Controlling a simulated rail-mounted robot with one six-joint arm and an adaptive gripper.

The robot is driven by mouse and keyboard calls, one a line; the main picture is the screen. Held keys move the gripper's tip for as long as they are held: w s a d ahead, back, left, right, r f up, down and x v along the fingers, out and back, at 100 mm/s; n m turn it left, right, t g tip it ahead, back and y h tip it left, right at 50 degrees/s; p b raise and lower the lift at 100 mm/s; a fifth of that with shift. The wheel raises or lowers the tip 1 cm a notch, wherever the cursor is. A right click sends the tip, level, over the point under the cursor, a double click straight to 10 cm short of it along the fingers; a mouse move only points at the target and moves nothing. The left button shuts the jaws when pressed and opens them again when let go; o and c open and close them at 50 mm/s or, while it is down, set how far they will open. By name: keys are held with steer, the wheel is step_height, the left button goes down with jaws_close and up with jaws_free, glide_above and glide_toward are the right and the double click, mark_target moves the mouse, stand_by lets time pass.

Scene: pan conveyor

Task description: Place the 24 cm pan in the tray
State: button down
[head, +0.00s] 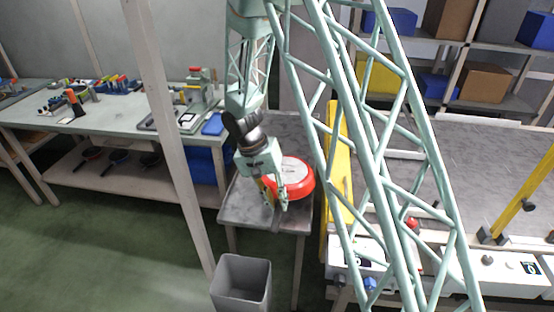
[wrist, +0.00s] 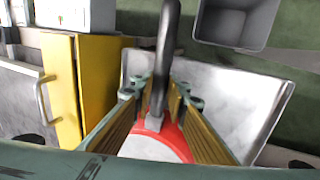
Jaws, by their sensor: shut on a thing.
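The pan (head: 303,187) is red with a pale round face. In the head view it is at the grey metal tray-like surface (head: 243,213), beside my arm. My gripper (head: 282,203) is in front of it and partly covers it. In the wrist view the pan's red edge (wrist: 172,137) and its black handle (wrist: 168,50) show between the two fingers of my gripper (wrist: 160,97), which is shut on the handle. The grey surface, with a raised edge, lies beneath and around it (wrist: 235,95). I cannot tell whether the pan touches it.
A grey bin (head: 241,285) stands on the floor in front of the grey surface. A yellow panel (head: 338,165) and the conveyor (head: 455,180) are to the right. A workbench (head: 90,125) with tools and dark pans on its lower shelf is at left. A pale post stands in between.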

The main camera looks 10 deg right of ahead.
mark_target(267, 176)
steer(key=shift+s+d+f, duration=0.25)
steer(key=shift+s+d, duration=0.05)
steer(key=shift+s, duration=0.25)
steer(key=shift+s+d+f, duration=0.25)
steer(key=shift+s, duration=0.3)
steer(key=shift+w, duration=0.1)
steer(key=w, duration=0.5)
steer(key=w+f+b, duration=0.1)
steer(key=w, duration=0.4)
steer(key=w+a, duration=0.1)
steer(key=w, duration=0.4)
steer(key=shift+w+f+b, duration=0.1)
steer(key=shift+f+b, duration=0.1)
steer(key=shift+b, duration=0.15)
steer(key=shift+w, duration=0.25)
steer(key=shift+a+f+b, duration=0.1)
steer(key=shift+f+b, duration=0.5)
steer(key=shift+f, duration=1.2)
steer(key=c, duration=2.7)
jaws_free()
steer(key=shift+o, duration=0.8)
